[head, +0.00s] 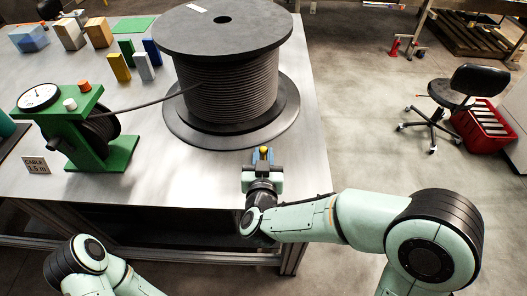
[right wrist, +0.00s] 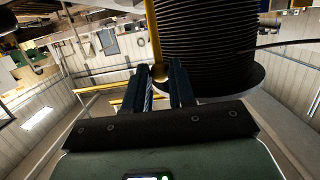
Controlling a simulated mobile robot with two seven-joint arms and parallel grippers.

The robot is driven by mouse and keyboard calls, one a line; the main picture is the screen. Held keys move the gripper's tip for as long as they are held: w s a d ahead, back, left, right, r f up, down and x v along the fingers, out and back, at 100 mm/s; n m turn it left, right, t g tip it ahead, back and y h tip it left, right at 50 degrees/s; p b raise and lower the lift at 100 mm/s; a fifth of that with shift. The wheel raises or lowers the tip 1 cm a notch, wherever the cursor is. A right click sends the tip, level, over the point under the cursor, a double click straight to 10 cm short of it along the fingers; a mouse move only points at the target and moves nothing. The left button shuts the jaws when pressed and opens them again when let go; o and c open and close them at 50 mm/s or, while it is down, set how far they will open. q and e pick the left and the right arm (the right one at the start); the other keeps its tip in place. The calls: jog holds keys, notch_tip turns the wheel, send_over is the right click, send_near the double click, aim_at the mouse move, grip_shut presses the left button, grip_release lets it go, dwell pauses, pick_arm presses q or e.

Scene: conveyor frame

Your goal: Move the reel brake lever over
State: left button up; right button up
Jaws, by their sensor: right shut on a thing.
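The large dark cable reel (head: 228,85) stands upright on its round base on the metal table. The reel brake lever shows as a yellow rod (right wrist: 153,30) in the right wrist view, beside the reel. My right gripper is shut on the knob. My left gripper is out of view.
A green cable meter (head: 90,150) with a dial stands left of the reel, and the cable runs to it. A sign (head: 36,165) stands by it. Small blocks (head: 145,66) and several boxes (head: 70,33) are behind. A black chair (head: 468,84) stands on the floor at right.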

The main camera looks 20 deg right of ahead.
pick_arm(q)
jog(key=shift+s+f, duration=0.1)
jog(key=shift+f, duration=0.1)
pick_arm(e)
jog(key=shift+s+a+f, duration=0.2)
jog(key=shift+s, duration=0.35)
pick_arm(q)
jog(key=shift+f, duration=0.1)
pick_arm(e)
jog(key=shift+s, duration=0.1)
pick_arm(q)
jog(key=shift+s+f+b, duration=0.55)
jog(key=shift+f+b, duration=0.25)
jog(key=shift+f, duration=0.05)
pick_arm(e)
jog(key=s, duration=0.1)
jog(key=s+f, duration=0.1)
jog(key=shift+s+a+f, duration=0.3)
jog(key=shift+a, duration=0.1)
jog(key=o, duration=0.9)
